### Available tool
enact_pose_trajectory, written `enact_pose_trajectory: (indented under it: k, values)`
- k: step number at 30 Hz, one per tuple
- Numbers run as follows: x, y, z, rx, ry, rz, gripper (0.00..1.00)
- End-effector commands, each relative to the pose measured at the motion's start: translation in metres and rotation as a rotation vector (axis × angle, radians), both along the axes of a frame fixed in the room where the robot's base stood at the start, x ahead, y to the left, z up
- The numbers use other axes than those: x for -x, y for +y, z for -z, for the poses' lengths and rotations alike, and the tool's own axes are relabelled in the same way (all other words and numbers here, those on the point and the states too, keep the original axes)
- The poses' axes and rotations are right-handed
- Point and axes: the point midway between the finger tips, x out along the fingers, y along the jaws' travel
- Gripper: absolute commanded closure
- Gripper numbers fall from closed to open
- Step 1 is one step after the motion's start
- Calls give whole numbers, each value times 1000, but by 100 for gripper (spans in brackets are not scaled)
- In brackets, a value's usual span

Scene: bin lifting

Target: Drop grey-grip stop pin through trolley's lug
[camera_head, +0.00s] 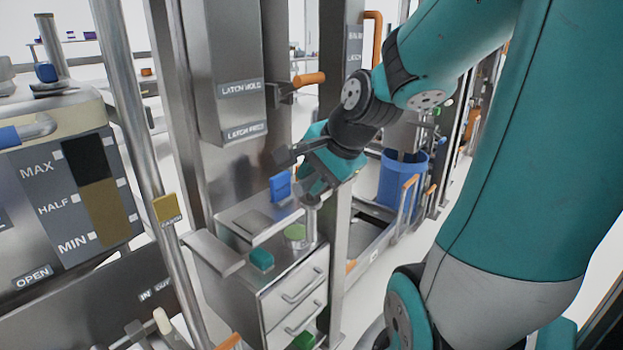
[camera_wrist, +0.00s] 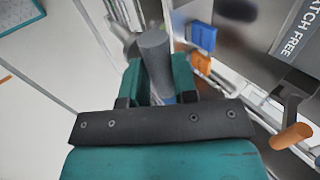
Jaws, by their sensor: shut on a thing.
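My gripper (camera_head: 312,182) is shut on the stop pin, whose grey cylindrical grip (camera_wrist: 155,52) stands between the teal fingers in the wrist view. In the head view a short grey part of the pin (camera_head: 311,203) shows just below the fingers, above the drawer cabinet's right rear side. I cannot tell whether the pin touches anything below. A trolley-like low frame (camera_head: 372,245) stands behind the steel post at the right, near a blue bin (camera_head: 402,178). I cannot make out the lug in either view.
The drawer cabinet (camera_head: 292,292) carries a teal block (camera_head: 262,260) and a round green piece (camera_head: 295,232). A blue part (camera_head: 280,186) stands behind them. A steel column with latch labels (camera_head: 240,90) and an orange-handled lever (camera_head: 309,79) rise close to my gripper.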

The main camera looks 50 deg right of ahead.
Motion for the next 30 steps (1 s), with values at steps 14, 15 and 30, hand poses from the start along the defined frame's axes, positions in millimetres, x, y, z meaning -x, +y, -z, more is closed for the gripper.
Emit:
enact_pose_trajectory:
  k: [14,15,30]
  values:
    - [-1,0,-15,1,-1,1,100]
    - [0,0,-17,1,-1,1,100]
    - [0,0,-42,1,-1,1,100]
